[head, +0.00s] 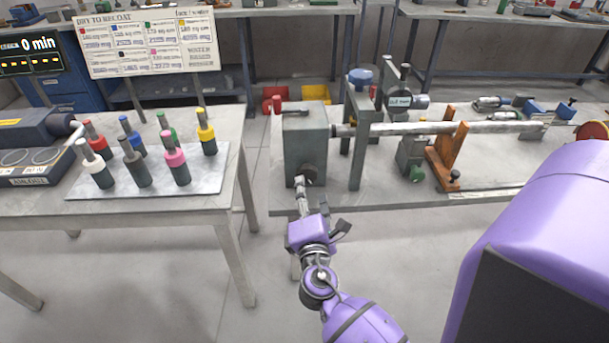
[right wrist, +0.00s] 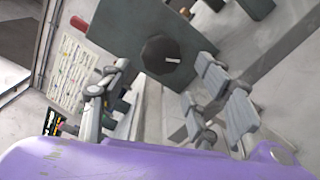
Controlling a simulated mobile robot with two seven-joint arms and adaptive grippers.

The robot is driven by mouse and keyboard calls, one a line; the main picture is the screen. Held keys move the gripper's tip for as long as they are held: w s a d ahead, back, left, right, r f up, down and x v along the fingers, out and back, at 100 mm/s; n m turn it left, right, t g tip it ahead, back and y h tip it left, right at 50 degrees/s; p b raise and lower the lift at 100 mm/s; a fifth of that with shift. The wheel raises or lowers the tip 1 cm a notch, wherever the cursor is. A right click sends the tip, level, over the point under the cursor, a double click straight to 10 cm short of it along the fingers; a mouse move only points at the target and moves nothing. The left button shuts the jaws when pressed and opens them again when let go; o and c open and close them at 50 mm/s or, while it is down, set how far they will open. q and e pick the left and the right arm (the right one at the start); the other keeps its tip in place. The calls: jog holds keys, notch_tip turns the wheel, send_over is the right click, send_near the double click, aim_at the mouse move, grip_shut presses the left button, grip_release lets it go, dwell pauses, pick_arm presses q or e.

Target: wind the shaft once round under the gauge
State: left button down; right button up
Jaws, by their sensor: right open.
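A long grey shaft (head: 450,128) lies level across the bench, running right from a dark grey box (head: 306,140). A round gauge with a small label (head: 400,101) sits on an upright stand above the shaft. A dark knob (head: 309,174) is on the box's near face; in the right wrist view the knob (right wrist: 161,55) is dark, many-sided, with a white mark. My right gripper (head: 301,188) is just in front of the knob. Its fingers (right wrist: 163,72) are open, one on each side of the knob in that view; contact cannot be told. My left gripper is out of view.
An orange support (head: 447,155) stands at the shaft, with a grey clamp block (head: 411,150) beside it. A left table (head: 215,200) holds a tray of several colour-capped bottles (head: 137,168). A floor gap separates the two tables. A chart (head: 150,42) stands behind.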

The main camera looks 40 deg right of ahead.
aim_at(306, 176)
jog(key=shift+w+d+r+n, duration=0.2)
jog(key=shift+d+r+n, duration=0.1)
jog(key=shift+n, duration=0.2)
jog(key=p+x, duration=0.1)
jog(key=x, duration=0.5)
jog(key=shift+w, duration=0.1)
jog(key=shift+w+d, duration=0.3)
jog(key=shift+w, duration=0.1)
